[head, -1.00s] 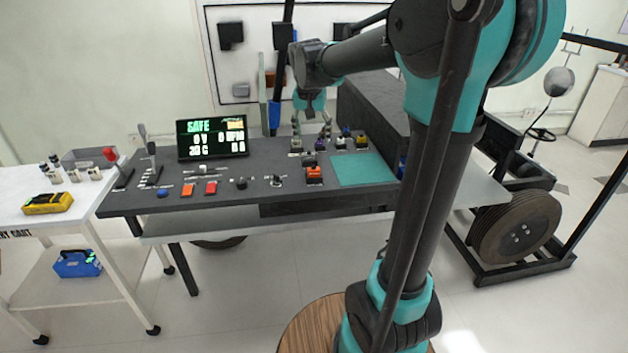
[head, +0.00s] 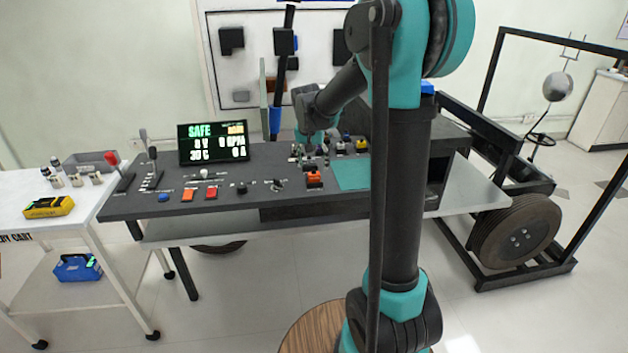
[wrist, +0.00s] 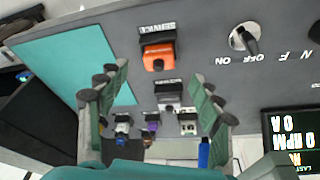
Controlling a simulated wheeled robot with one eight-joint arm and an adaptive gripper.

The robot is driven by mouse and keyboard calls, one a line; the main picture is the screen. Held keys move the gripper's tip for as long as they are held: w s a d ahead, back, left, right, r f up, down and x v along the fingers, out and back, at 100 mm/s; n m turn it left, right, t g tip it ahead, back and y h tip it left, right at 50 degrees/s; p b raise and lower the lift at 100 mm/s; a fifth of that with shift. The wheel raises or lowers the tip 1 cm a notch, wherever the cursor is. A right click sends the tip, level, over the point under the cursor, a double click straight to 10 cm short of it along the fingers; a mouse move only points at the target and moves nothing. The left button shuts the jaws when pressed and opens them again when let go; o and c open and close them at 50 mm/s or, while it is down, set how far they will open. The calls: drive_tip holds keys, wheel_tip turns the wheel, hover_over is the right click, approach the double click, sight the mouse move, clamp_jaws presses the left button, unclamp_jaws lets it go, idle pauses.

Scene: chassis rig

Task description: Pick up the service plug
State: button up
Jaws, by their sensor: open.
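The service plug (head: 314,178) is orange and sits upright in its socket on the dark console in the head view. In the wrist view the orange plug (wrist: 158,56) lies beside a label reading SERVICE, just beyond the fingertips. My gripper (wrist: 158,74) is open and empty there, one green finger on each side. In the head view my gripper (head: 313,148) is low over the back of the console, behind the plug and apart from it.
A dark socket (wrist: 167,93) and several small connectors show between my fingers. A rotary switch (wrist: 243,40) is near the plug. A teal mat (head: 352,173) lies right of it. The display (head: 212,142) reads SAFE. A tall panel stands behind my arm.

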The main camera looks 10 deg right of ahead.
sight(314, 171)
drive_tip(key=x, duration=0.5)
drive_tip(key=shift+s+d, duration=0.1)
drive_tip(key=shift+d, duration=0.05)
drive_tip(key=c, duration=1.2)
